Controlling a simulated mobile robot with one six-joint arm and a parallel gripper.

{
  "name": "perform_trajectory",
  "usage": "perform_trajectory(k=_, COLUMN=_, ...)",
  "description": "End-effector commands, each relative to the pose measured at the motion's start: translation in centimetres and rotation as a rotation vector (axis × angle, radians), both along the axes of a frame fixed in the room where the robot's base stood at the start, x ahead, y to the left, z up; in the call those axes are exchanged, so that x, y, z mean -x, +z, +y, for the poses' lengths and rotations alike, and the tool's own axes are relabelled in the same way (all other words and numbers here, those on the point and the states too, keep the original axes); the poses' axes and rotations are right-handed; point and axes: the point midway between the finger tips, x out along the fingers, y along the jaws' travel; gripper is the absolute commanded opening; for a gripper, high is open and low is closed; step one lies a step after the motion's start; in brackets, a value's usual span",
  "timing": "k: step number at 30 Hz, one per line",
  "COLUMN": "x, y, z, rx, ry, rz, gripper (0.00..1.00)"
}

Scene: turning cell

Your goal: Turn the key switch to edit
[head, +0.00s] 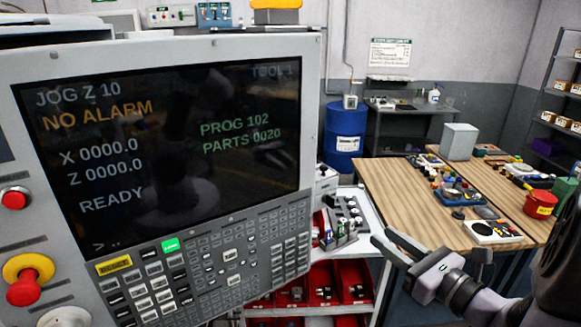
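The machine's control panel (318,120) fills the left of the head view, with a lit screen (160,140) that reads JOG, NO ALARM and READY. I cannot make out a key switch or an edit mark. A grey round control (66,317) at the panel's lower left is cut off by the frame edge, and I cannot tell what it is. My gripper (393,247) is at the lower right, well apart from the panel. Its fingers point up and left, look spread apart, and hold nothing that I can see.
A yellow-collared red stop button (27,280) and a red button (14,200) sit left of the screen. A white cart (371,210) with red bins (320,285) stands right of the panel. A wooden table (395,190) with several items and a blue drum (345,140) stand behind.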

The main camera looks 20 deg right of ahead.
Motion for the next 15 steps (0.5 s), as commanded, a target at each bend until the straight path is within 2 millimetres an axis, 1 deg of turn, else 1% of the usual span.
perform_trajectory(k=2, x=-1.0, y=-0.1, z=0.1, rx=-0.004, ry=-0.002, rz=-0.002, gripper=0.29)
perform_trajectory(k=5, x=-3.4, y=-0.2, z=1.0, rx=-0.003, ry=0.005, rz=0.000, gripper=0.29)
perform_trajectory(k=12, x=-10.6, y=-0.2, z=2.9, rx=-0.001, ry=0.007, rz=0.000, gripper=0.29)
perform_trajectory(k=15, x=-13.1, y=-0.3, z=3.5, rx=-0.001, ry=0.005, rz=0.001, gripper=0.29)
